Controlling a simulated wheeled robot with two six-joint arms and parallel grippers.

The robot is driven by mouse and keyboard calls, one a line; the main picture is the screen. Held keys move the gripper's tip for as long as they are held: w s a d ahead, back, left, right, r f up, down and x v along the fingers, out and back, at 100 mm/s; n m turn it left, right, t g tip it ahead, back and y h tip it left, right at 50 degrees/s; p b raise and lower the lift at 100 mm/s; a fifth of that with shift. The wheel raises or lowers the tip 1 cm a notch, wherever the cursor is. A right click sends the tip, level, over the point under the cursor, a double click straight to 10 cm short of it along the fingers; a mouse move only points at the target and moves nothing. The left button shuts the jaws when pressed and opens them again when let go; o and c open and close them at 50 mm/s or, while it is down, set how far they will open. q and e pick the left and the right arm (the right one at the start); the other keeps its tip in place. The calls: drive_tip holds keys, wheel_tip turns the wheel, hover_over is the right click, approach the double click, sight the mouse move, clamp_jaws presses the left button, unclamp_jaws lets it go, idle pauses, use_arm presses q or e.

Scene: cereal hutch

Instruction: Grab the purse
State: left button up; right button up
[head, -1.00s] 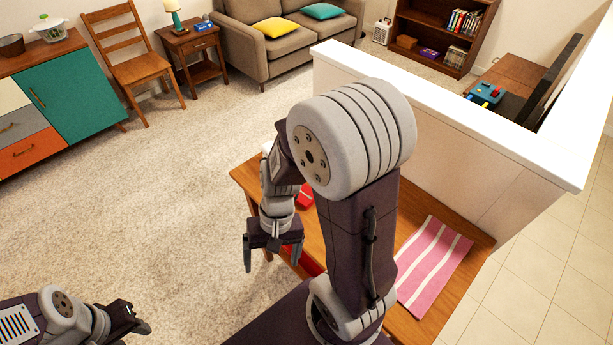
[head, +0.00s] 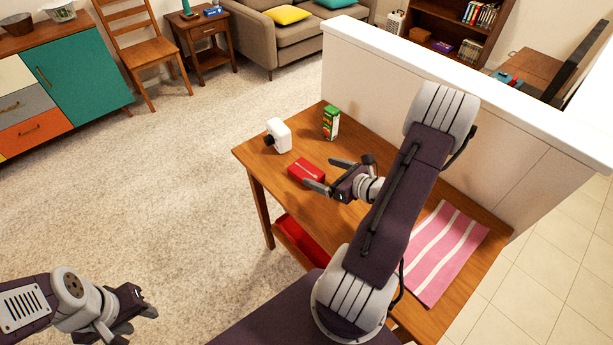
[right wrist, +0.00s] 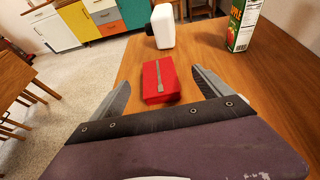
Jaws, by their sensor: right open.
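The purse is a small red box-like item (head: 306,172) with a grey strip along its top, lying on the wooden table (head: 262,150). It also shows in the right wrist view (right wrist: 160,80), between and a little beyond my fingertips. My right gripper (head: 327,175) is open just to the right of the purse, above the table, and looks apart from it; its fingers also show in the right wrist view (right wrist: 160,88). My left gripper (head: 140,306) is at the lower left over the carpet, away from the table; whether its jaws are apart is unclear.
A white bottle with a dark cap (head: 279,135) and a green carton (head: 331,123) stand beyond the purse. A pink striped cloth (head: 440,250) lies on the table's right side. A red item (head: 300,240) shows below the tabletop. A white half wall (head: 440,80) borders the table.

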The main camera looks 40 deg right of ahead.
sight(300, 166)
drive_tip(key=x, duration=0.3)
drive_tip(key=shift+w+a, duration=0.25)
drive_tip(key=x, duration=0.5)
drive_tip(key=shift+w+a+f, duration=0.1)
drive_tip(key=shift+w+f, duration=0.15)
drive_tip(key=shift+f, duration=0.1)
drive_tip(key=shift+s+r, duration=0.1)
drive_tip(key=shift+c, duration=0.9)
drive_tip(key=c, duration=1.3)
